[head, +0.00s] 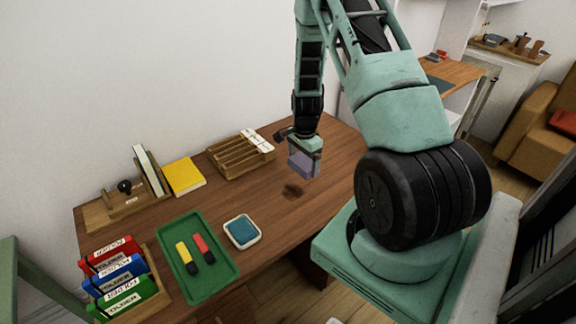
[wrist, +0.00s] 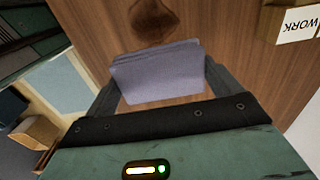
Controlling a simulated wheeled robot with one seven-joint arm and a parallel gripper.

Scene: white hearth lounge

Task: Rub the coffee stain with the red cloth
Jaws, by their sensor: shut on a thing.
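My gripper (head: 305,150) is shut on a folded lavender-grey cloth (head: 301,165). The cloth also shows between the fingers in the wrist view (wrist: 160,75). No red cloth shows in either view. A dark brown coffee stain (head: 293,191) lies on the wooden desk top, just below and left of the cloth in the head view. The stain also shows at the top of the wrist view (wrist: 152,15), ahead of the cloth. The cloth appears held above the desk, apart from the stain.
A white dish with a blue pad (head: 242,232) and a green tray (head: 222,280) with a yellow and a red marker are at the front left. A wooden sorter (head: 235,160), yellow book (head: 183,177) and several coloured binders (head: 120,275) stand around. Desk around the stain is clear.

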